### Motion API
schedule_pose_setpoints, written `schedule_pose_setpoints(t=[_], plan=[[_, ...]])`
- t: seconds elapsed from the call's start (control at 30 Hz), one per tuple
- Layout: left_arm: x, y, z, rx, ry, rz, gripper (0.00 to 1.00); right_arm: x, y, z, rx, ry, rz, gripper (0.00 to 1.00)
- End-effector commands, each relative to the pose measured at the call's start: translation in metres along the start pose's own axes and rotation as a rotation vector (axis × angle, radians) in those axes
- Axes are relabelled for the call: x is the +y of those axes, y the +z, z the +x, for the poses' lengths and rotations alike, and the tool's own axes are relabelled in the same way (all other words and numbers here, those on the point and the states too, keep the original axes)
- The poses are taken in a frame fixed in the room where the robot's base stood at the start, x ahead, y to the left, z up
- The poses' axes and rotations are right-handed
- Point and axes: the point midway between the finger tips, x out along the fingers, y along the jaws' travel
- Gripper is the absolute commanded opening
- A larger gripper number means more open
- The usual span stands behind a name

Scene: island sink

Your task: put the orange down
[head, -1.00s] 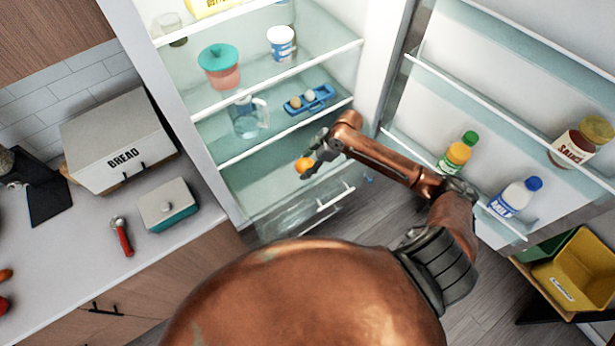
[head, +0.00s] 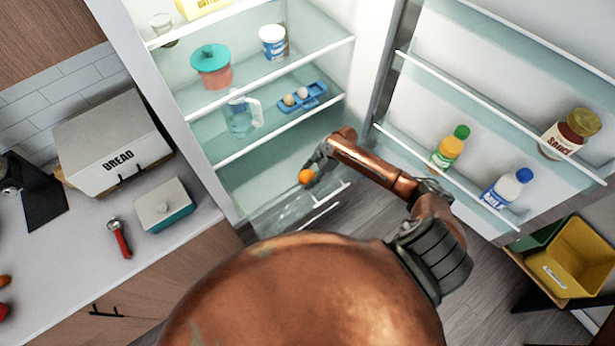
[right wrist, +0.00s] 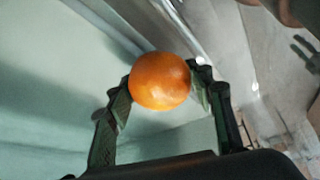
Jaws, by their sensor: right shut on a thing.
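The orange (head: 306,177) is at the tip of my right gripper (head: 314,168), in front of the lower part of the open fridge. In the right wrist view the orange (right wrist: 160,80) sits between the two dark fingertips of my right gripper (right wrist: 163,88), which is shut on it. Behind it is the pale surface of a fridge shelf (right wrist: 50,100). I cannot tell whether the orange touches the shelf. My left gripper is not in view.
A fridge shelf above holds a jug (head: 240,116) and a blue egg tray (head: 305,97). The open fridge door at right holds bottles (head: 449,147). A clear drawer (head: 285,215) lies below. The counter with a bread box (head: 115,142) stands at left.

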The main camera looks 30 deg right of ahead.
Motion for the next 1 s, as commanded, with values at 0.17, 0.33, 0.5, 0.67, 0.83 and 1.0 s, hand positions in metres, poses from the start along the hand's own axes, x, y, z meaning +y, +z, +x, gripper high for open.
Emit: schedule_pose_setpoints(t=[0.17,0.33,0.5,0.67,0.83,1.0], plan=[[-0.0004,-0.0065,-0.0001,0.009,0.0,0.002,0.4,0.0009,0.0005,0.0011,0.0,0.002,-0.002,0.2],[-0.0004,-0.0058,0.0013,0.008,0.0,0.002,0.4,0.0007,0.0014,0.0027,0.0,0.002,-0.001,0.2],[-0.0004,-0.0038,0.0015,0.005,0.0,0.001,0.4,0.0003,0.002,0.0034,0.0,0.001,-0.001,0.57],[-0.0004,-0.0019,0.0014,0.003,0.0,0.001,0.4,0.0003,0.0019,0.0034,0.0,0.001,-0.001,0.66],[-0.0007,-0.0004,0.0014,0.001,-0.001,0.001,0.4,0.0003,0.0019,0.0034,0.0,0.001,-0.001,0.66],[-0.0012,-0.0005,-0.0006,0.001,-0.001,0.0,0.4,0.0007,0.0009,-0.0022,-0.001,0.002,-0.001,0.66]])
